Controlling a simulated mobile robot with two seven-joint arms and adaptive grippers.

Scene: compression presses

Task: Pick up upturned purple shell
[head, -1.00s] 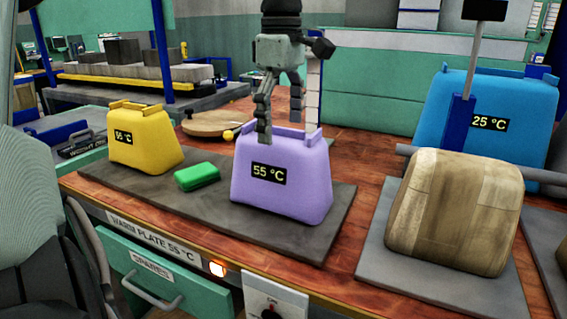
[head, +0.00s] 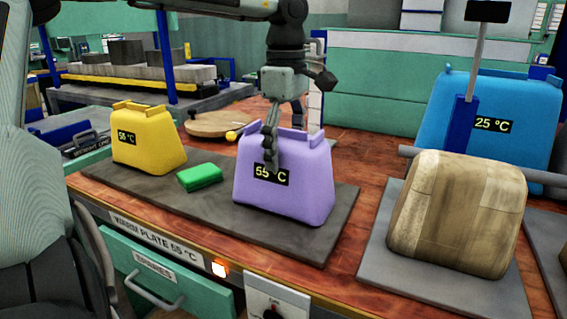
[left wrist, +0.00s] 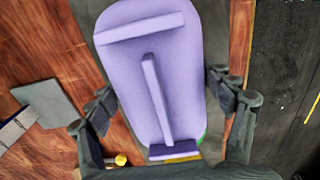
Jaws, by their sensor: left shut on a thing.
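The purple shell (head: 284,193) stands on the dark warm plate (head: 215,222), with raised ridges along its top and a "55 °C" label on its near face. My left gripper (head: 273,148) comes down over it from above. One finger lies against the near face, partly over the label; the other is mostly hidden behind the shell. In the left wrist view the shell (left wrist: 150,80) fills the space between the two fingers, which are shut on it. The shell still appears to rest on the plate. My right gripper is not in view.
A yellow shell (head: 147,146) and a small green block (head: 200,177) sit left on the same plate. A tan bale-like block (head: 455,215) and a blue shell (head: 500,110) stand at right. A round wooden board (head: 215,124) lies behind.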

